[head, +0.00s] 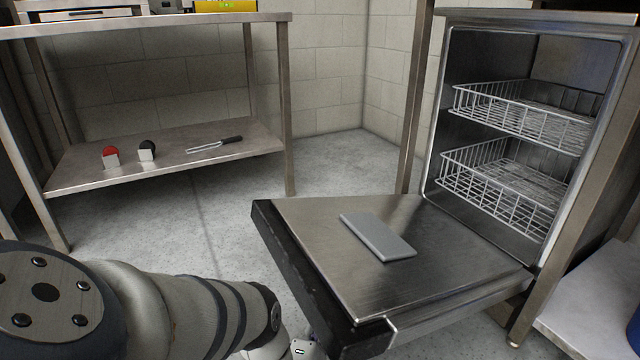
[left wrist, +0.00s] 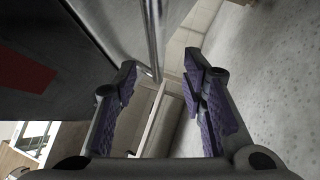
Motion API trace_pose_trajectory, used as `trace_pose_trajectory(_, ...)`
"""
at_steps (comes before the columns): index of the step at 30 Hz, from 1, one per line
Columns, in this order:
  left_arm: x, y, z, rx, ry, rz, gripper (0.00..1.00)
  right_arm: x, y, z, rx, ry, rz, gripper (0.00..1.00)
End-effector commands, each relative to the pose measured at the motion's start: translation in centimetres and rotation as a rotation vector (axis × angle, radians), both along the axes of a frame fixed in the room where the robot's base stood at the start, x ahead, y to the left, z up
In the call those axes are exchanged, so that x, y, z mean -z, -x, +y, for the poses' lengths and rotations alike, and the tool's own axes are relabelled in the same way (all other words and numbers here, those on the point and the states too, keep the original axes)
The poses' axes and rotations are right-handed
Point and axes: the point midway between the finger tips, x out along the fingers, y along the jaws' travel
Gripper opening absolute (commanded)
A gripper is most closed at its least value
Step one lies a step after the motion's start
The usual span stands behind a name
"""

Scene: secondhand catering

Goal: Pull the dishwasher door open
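The dishwasher (head: 487,50) stands at the right in the head view with its steel door (head: 440,245) folded down, roughly level. The inside, with two wire racks, is exposed. A grey flat panel (head: 378,236) shows on the door's inner face. My left arm comes in from the lower left, ending by the door's front edge; its gripper is mostly out of sight there. In the left wrist view, my left gripper (left wrist: 160,72) has its fingers wide apart with nothing between them. A dark surface lies beside the left finger. My right gripper is not in view.
The upper rack (head: 525,113) and lower rack (head: 500,185) look empty. Grey floor (head: 340,165) is clear between table and dishwasher.

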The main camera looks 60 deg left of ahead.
Motion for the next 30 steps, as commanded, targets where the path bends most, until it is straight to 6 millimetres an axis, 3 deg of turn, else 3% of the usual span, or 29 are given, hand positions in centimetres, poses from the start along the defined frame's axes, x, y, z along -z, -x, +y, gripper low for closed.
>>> trace_pose_trajectory(3, 1.0, 1.7, -1.4, -0.002, 0.015, 0.011, 0.38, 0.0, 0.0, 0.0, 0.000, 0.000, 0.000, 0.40)
trace_pose_trajectory(9, 1.2, 2.6, -2.4, 0.000, 0.011, 0.007, 0.38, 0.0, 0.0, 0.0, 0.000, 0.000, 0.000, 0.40)
trace_pose_trajectory(27, 0.9, 2.7, -2.7, 0.003, 0.002, 0.002, 0.38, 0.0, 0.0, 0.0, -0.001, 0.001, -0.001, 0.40)
trace_pose_trajectory(29, 1.4, 2.4, -3.7, 0.023, 0.021, 0.033, 0.38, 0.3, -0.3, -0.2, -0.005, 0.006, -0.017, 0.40)
trace_pose_trajectory(30, 2.2, 1.9, -5.2, 0.054, 0.044, 0.082, 0.38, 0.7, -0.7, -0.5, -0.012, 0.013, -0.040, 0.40)
